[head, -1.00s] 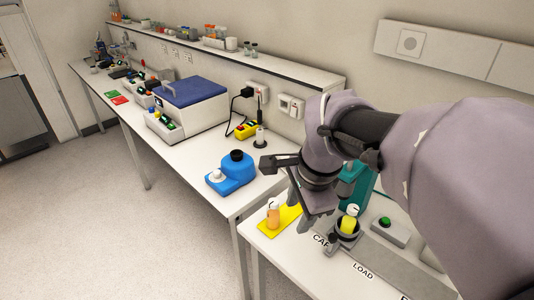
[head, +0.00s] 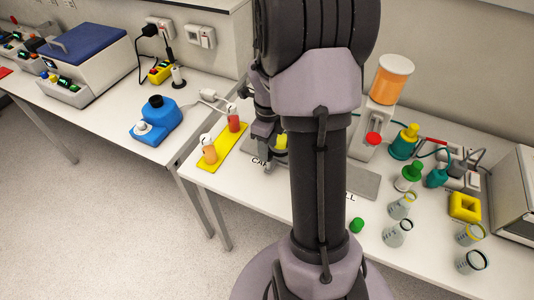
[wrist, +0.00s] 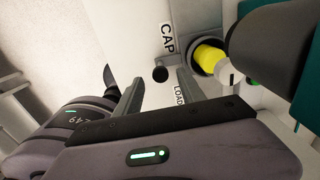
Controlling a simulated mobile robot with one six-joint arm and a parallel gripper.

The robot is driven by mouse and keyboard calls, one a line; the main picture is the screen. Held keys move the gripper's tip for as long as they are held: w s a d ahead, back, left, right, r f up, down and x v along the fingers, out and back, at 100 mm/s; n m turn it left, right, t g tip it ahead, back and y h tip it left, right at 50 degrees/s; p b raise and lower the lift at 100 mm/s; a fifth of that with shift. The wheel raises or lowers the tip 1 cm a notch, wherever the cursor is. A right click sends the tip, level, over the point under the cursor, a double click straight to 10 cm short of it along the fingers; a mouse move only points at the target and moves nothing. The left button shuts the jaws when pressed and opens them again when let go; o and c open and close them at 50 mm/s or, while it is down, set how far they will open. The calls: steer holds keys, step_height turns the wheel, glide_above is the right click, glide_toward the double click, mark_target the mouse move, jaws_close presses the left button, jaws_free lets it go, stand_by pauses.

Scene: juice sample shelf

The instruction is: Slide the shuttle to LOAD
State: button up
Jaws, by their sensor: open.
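The shuttle (wrist: 196,52) is a grey ring holder with a yellow juice bottle (wrist: 209,58) in it. It stands by the CAP label (wrist: 167,38) in the wrist view; the LOAD label (wrist: 180,95) lies nearer. A black round knob (wrist: 160,74) is beside the shuttle; whether it joins the shuttle is unclear. My gripper (wrist: 158,84) is open, with the knob showing between its fingertips; contact cannot be told. In the head view my gripper (head: 266,158) is over the CAP end, next to the yellow bottle (head: 281,142). My arm hides most of the shuttle and the LOAD area there.
A dark cylinder (wrist: 275,45) overhangs close to the bottle. A yellow strip (head: 226,152) with two small bottles lies left of my gripper. A dispenser with an orange tank (head: 393,80) stands behind. Several flasks (head: 398,233) and a green cap (head: 356,225) are to the right.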

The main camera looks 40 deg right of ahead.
steer(key=shift+f, duration=1.3)
steer(key=shift+c, duration=0.5)
jaws_close()
